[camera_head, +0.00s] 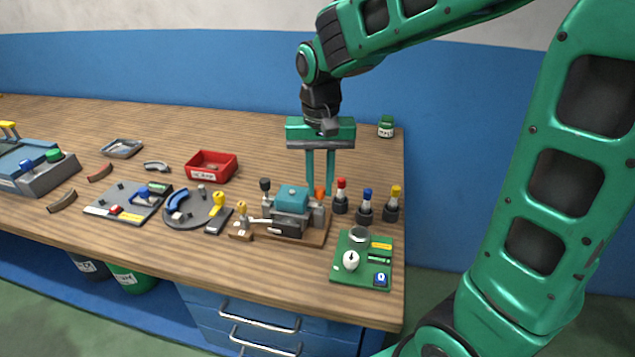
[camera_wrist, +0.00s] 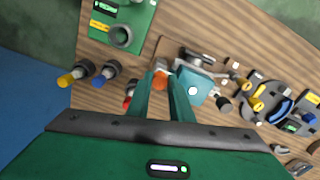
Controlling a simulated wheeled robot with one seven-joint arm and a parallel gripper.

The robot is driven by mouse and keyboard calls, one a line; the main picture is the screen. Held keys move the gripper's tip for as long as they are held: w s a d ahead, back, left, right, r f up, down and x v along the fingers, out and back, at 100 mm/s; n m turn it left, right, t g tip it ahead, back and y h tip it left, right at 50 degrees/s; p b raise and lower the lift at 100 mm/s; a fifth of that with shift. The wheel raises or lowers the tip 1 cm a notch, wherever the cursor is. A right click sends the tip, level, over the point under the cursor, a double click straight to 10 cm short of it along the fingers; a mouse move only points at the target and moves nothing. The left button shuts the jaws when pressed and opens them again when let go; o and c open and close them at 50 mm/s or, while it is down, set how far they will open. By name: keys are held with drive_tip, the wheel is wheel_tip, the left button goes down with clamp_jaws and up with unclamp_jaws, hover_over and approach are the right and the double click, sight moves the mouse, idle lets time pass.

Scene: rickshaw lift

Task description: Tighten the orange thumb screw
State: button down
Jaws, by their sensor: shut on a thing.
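The orange thumb screw (camera_head: 319,191) sits at the back right of a small grey and teal clamp fixture (camera_head: 292,198) on a wooden base. In the wrist view the orange thumb screw (camera_wrist: 161,80) shows between my fingertips, partly covered by them. My gripper (camera_head: 318,190) points straight down from above, and its two green fingers are shut on the screw. The gripper also shows in the wrist view (camera_wrist: 163,80), beside the teal block (camera_wrist: 196,88) of the fixture.
Red, blue and yellow-topped screwdrivers (camera_head: 365,206) stand close to the right of the fixture. A green board (camera_head: 347,274) lies in front right. A red bin (camera_head: 211,166), a grey round plate (camera_head: 206,214) and other boards lie left. Bare wood lies behind the fixture.

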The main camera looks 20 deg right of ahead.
sight(319, 188)
drive_tip(key=c, duration=1.6)
unclamp_jaws()
drive_tip(key=shift+w, duration=0.1)
drive_tip(key=shift+r, duration=0.15)
wheel_tip(319, 188, up, 10)
drive_tip(key=shift+r, duration=0.25)
drive_tip(key=s+d+f, duration=0.4)
drive_tip(key=s+d, duration=0.1)
drive_tip(key=s, duration=0.2)
drive_tip(key=s+d+f+m, duration=0.1)
drive_tip(key=s+d+f, duration=0.3)
drive_tip(key=s+d, duration=0.2)
drive_tip(key=s+d+f+m, duration=0.1)
drive_tip(key=s+d+f, duration=0.3)
drive_tip(key=s, duration=0.5)
drive_tip(key=shift+s+d, duration=0.2)
drive_tip(key=shift+d, duration=1.05)
